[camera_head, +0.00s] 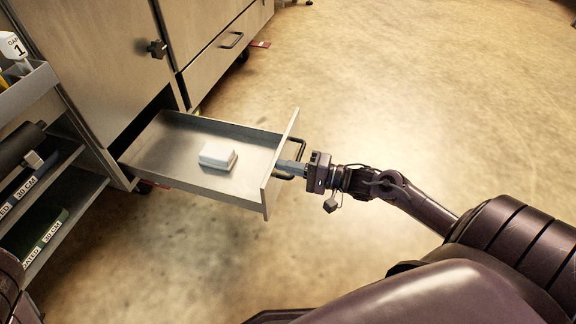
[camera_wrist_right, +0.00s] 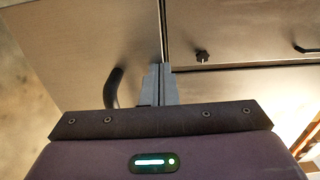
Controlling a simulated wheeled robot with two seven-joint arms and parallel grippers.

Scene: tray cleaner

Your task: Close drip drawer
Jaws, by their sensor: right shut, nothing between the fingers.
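The drip drawer (camera_head: 183,160) is a shallow metal drawer pulled well out of the steel cabinet, low near the floor. A white block (camera_head: 218,155) lies inside it. The drawer's front panel (camera_head: 281,165) stands upright with a dark bar handle on its outer face. My right gripper (camera_head: 284,166) is shut and empty, with its fingertips at or against the front panel beside the handle. In the right wrist view the shut fingers (camera_wrist_right: 160,84) point at the panel, and the handle (camera_wrist_right: 115,86) is to their left. Whether they touch cannot be told. My left gripper is not in view.
The steel cabinet (camera_head: 95,50) has a door with a dark knob (camera_head: 157,49) and a second, closed drawer with a handle (camera_head: 232,40). An open shelf cart (camera_head: 22,95) with labelled items stands at left. The floor right of the drawer is clear.

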